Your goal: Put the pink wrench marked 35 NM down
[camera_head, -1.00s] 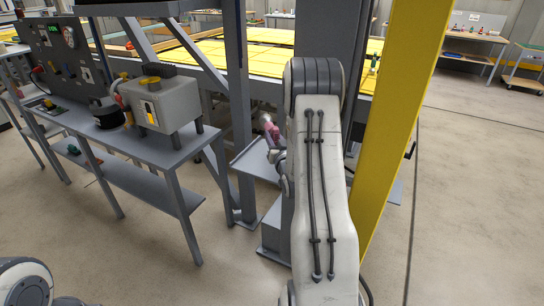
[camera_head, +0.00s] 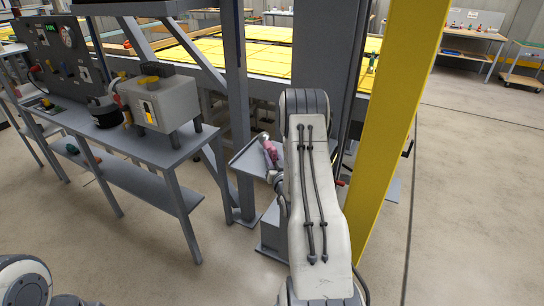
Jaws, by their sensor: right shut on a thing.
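The pink wrench (camera_head: 267,147) shows as a small pink piece just left of my right forearm, above a small grey shelf (camera_head: 244,160) by the column. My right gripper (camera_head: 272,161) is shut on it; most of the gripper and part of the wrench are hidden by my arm. The 35 NM mark is too small to read. I cannot tell whether the wrench touches the shelf. My left arm shows only as a piece at the lower left corner; its gripper is out of view.
A grey workbench (camera_head: 150,145) with a grey machine (camera_head: 163,103) and a gauge panel stands on the left. A yellow post (camera_head: 395,130) rises close right of my right arm. A small red thing (camera_head: 340,183) shows between arm and post.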

